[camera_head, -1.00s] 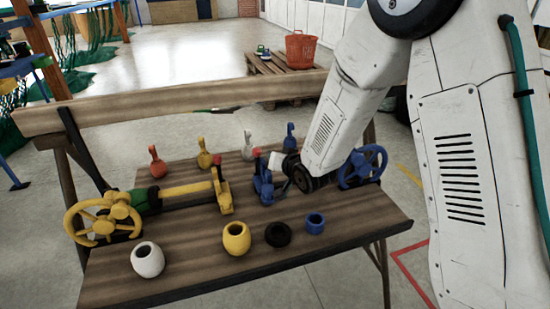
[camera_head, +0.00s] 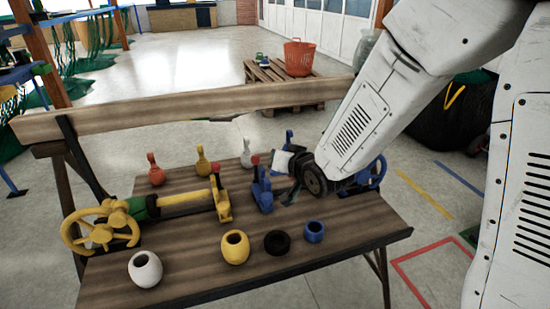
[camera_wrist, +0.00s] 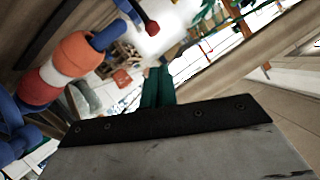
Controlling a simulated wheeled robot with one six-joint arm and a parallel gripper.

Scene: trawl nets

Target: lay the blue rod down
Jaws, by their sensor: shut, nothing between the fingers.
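A short blue rod (camera_wrist: 105,38) shows in the wrist view. It runs from an orange and white drum (camera_wrist: 62,70) toward a blue stand with a red knob (camera_wrist: 151,28). In the head view the blue stand (camera_head: 262,192) is on the bench, left of my gripper (camera_head: 290,197). The blue handwheel (camera_head: 377,172) is partly hidden behind my wrist. The rod cannot be made out in the head view. My gripper's dark green fingers (camera_wrist: 157,74) are together and empty in the wrist view, apart from the rod.
A yellow rod (camera_head: 186,200) lies between its handwheel and yellow stand (camera_head: 222,205). A white pot (camera_head: 145,269), yellow pot (camera_head: 235,248), black ring (camera_head: 277,243) and blue ring (camera_head: 314,232) line the bench front. Several bottle-shaped pieces stand behind. A raised board (camera_head: 180,111) closes the back.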

